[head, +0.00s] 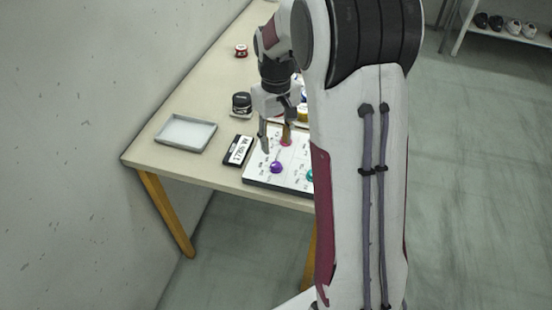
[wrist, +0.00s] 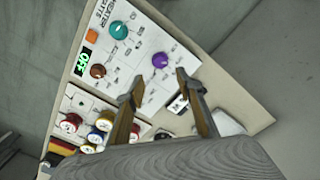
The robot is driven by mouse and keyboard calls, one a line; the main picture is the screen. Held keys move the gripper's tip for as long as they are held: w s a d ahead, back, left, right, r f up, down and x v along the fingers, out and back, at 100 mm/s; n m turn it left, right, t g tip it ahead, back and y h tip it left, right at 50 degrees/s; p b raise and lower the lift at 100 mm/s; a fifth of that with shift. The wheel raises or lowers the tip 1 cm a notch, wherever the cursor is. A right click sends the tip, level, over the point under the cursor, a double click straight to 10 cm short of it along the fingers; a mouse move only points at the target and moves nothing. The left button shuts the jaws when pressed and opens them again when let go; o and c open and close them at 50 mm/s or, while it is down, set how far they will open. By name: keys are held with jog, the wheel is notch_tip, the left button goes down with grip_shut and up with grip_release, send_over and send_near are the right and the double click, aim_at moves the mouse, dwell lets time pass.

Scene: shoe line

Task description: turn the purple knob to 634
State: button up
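The purple knob (head: 276,167) is on a white control panel (head: 258,178) near the front edge of the table. In the wrist view the purple knob (wrist: 160,60) lies just beyond my fingertips, between their lines. My gripper (head: 279,138) hangs over the panel, a little behind the knob in the head view. In the wrist view its two fingers (wrist: 159,76) are spread apart with nothing between them; no contact with the knob is visible. A green-lit display (wrist: 84,62) sits on the panel, its digits too small to read. The scale around the knob is not legible.
Teal (wrist: 118,29) and brown-red (wrist: 98,71) knobs and an orange button (wrist: 92,36) share the panel. Several coloured spools (wrist: 70,124) stand beside it. A black-and-white label box (head: 238,150), black jar (head: 241,104) and grey tray (head: 210,141) lie left. My arm hides the table's right side.

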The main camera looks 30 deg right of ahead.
aim_at(276, 164)
jog(key=shift+s+f, duration=0.1)
jog(key=shift+f, duration=0.1)
dwell(0.4)
jog(key=shift+f, duration=3.75)
grip_shut()
